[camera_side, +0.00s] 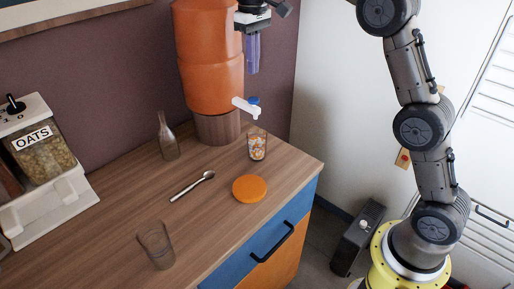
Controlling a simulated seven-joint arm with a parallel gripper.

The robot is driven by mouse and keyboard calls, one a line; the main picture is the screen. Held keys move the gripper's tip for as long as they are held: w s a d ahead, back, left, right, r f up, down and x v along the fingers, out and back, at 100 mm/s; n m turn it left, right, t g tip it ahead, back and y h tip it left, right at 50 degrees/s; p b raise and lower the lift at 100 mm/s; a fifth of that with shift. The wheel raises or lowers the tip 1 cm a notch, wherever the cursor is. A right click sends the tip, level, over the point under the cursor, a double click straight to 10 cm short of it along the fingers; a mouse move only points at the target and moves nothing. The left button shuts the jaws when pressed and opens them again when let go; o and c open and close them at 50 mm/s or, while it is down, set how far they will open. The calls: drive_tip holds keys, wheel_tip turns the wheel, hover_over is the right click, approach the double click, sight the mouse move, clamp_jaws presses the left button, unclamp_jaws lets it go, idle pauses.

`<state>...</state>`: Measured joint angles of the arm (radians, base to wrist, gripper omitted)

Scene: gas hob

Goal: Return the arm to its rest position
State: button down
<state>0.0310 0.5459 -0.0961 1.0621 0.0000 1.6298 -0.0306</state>
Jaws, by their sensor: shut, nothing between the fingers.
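My gripper (252,68) points straight down at the top of the side view, in front of the orange dispenser (208,60). Its purple fingers are shut and hold nothing. They are above the dispenser's white tap (246,107) and apart from the counter. My arm comes down the right side to its yellow base on the floor; part of it is cut off by the top edge.
A filled glass (257,147) stands near the tap. An orange disc (250,188), a spoon (190,187), an empty glass (156,246) and a clear bottle (167,138) are on the wooden counter (105,220). An oats dispenser (45,155) stands left.

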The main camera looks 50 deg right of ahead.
drive_tip(key=s+a+r+t, duration=0.1)
drive_tip(key=s+r+t, duration=0.1)
drive_tip(key=s+r, duration=0.5)
drive_tip(key=s+r+t, duration=0.1)
drive_tip(key=s+r, duration=0.2)
drive_tip(key=s, duration=0.8)
drive_tip(key=s+f+t, duration=0.2)
drive_tip(key=s+f, duration=1.2)
drive_tip(key=f, duration=0.2)
drive_tip(key=shift+s+a+f+t, duration=0.25)
drive_tip(key=shift+s+f+t, duration=0.05)
